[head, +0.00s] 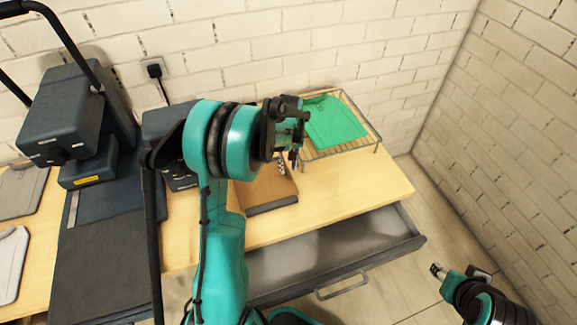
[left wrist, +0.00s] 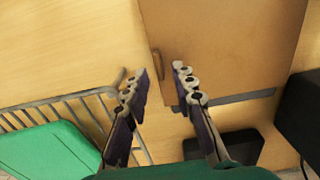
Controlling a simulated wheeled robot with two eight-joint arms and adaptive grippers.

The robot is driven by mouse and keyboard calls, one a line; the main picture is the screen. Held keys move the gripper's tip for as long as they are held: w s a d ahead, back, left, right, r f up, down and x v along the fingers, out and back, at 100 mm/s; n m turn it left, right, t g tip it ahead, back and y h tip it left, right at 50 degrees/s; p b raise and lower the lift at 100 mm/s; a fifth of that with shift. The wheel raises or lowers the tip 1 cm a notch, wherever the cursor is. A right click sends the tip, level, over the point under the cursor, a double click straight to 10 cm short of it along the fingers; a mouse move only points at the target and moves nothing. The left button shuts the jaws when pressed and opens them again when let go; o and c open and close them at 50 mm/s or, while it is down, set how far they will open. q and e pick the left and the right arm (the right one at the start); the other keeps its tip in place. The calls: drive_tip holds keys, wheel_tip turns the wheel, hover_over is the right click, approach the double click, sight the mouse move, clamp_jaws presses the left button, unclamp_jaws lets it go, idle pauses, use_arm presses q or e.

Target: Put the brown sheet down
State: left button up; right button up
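The brown sheet (head: 266,188) lies on the wooden table, partly hidden behind my left arm in the head view. In the left wrist view the brown sheet (left wrist: 230,45) appears flat, with a grey strip along one edge and a small brown tab at its corner. My left gripper (head: 292,150) is above the table beside the sheet. In the left wrist view its fingers (left wrist: 160,82) are apart, with the sheet's corner showing beyond the gap and nothing gripped between them. My right gripper (head: 437,270) is at the lower right, away from the table; its finger gap is unclear.
A wire rack (head: 377,137) holding a green garment-like piece (head: 335,122) stands at the table's right end. A grey drawer (head: 330,262) is open below the table front. A dark press machine (head: 65,120) stands at left. Bare table (head: 340,195) lies right of the sheet.

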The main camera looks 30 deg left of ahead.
use_arm(q)
wheel_tip(320, 180, up, 10)
drive_tip(key=p, duration=0.3)
drive_tip(key=s+d+r+m+t, duration=0.3)
drive_tip(key=s+d+r+m, duration=0.2)
drive_tip(key=s+d+r, duration=0.4)
drive_tip(key=s+d+f+m+t, duration=0.1)
drive_tip(key=s+d+m+t, duration=0.3)
drive_tip(key=s, duration=0.6)
drive_tip(key=shift+d+m, duration=0.5)
drive_tip(key=shift+d, duration=0.75)
use_arm(e)
wheel_tip(320, 180, up, 4)
drive_tip(key=shift+f, duration=0.2)
use_arm(q)
drive_tip(key=shift+f, duration=0.1)
drive_tip(key=shift+f, duration=0.3)
use_arm(e)
drive_tip(key=shift+f, duration=0.3)
drive_tip(key=shift+c, duration=0.7)
